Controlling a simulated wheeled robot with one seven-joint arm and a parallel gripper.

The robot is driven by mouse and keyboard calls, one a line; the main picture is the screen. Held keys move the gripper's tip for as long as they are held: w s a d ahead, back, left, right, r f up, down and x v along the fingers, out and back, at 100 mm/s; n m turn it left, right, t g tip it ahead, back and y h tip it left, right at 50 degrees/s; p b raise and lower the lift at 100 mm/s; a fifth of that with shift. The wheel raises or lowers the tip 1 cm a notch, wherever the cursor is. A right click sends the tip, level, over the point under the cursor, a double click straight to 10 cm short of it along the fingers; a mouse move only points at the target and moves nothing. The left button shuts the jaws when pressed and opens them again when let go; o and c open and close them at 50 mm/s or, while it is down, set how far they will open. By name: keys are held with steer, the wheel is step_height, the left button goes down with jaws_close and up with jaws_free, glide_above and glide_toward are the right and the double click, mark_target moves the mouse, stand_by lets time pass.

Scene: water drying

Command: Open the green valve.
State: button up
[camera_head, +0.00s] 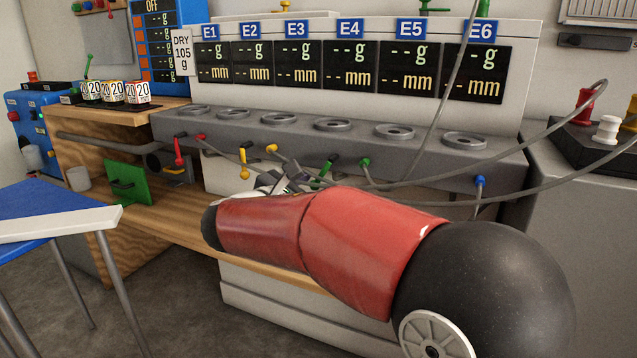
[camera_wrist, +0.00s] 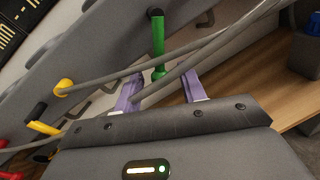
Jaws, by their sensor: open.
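A green valve handle (camera_wrist: 158,42) hangs down from a dark pivot on the grey panel in the wrist view. My gripper (camera_wrist: 161,80) is open, with its two purple fingers apart. The lower end of the green handle appears between the fingertips in the picture; I cannot tell if it is that deep between them, and I see no contact. In the head view a green handle (camera_head: 326,170) shows under the panel below E4, and my gripper (camera_head: 282,182) is partly hidden behind my red arm.
Grey hoses (camera_wrist: 200,50) cross close to the fingers and the green handle. Yellow handles (camera_head: 244,166) and a red handle (camera_head: 178,152) are to the left. A green hose fitting (camera_head: 366,165) and a blue one (camera_head: 480,181) are to the right. A wooden shelf (camera_wrist: 245,65) lies below.

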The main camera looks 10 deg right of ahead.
mark_target(312, 187)
steer(key=v, duration=0.5)
steer(key=shift+f, duration=0.1)
